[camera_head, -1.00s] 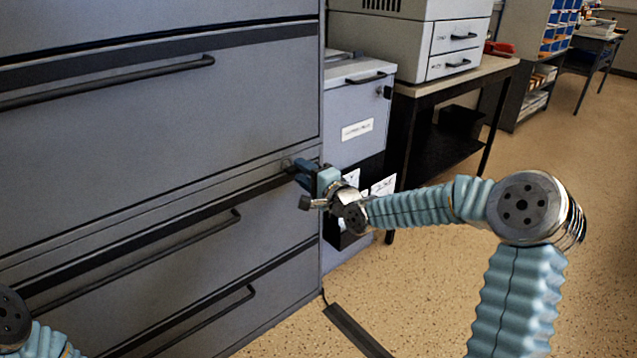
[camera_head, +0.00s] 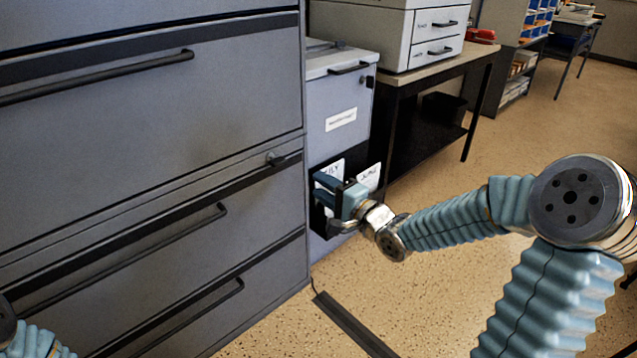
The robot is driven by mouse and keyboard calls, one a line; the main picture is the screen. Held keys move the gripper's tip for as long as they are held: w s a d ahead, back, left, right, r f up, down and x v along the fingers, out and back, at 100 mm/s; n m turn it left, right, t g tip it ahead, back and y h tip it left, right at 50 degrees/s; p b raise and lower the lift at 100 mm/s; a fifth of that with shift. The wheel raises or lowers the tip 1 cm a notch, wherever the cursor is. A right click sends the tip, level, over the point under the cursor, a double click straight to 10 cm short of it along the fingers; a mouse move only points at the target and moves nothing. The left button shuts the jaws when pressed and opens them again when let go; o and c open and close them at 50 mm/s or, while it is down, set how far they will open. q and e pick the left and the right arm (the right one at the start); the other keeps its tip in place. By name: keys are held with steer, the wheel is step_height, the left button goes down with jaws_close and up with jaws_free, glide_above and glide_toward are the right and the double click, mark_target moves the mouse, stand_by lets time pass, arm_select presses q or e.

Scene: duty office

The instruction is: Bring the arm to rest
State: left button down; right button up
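My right arm (camera_head: 462,215) reaches in from the right with its teal sleeve. My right gripper (camera_head: 322,188) points left, in front of the smaller grey cabinet's black holder. Its two blue fingers stand apart with nothing visible between them. It is clear of the large grey filing cabinet (camera_head: 150,95), just right of that cabinet's front edge.
The smaller grey cabinet (camera_head: 338,95) stands behind the gripper, with papers in a black holder (camera_head: 374,158). A table (camera_head: 440,72) carries a grey drawer unit (camera_head: 436,35). A dark strip (camera_head: 352,325) lies on the floor. Open speckled floor (camera_head: 540,130) spreads right.

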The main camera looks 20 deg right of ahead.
steer(key=s+a+f+n+g+p, duration=0.1)
steer(key=s+a+f+n+g, duration=0.15)
steer(key=f, duration=0.55)
steer(key=s+a+f+n+g+h, duration=0.1)
steer(key=a+f+g, duration=0.25)
steer(key=f, duration=0.35)
steer(key=s+a+f+n+g+p, duration=0.1)
steer(key=s+a+f+g, duration=0.15)
steer(key=f, duration=0.55)
steer(key=s+a+f+n+g, duration=0.3)
steer(key=s+f, duration=0.3)
steer(key=s, duration=0.3)
steer(key=s+a+f+n+g+h+p, duration=0.1)
steer(key=s+a+f+n+g, duration=0.2)
steer(key=s+f, duration=0.4)
steer(key=s+n+g, duration=0.1)
steer(key=s+n, duration=0.1)
steer(key=shift+s+f+g, duration=0.2)
steer(key=shift+s+g, duration=0.1)
steer(key=shift+g, duration=0.05)
steer(key=shift+w, duration=0.1)
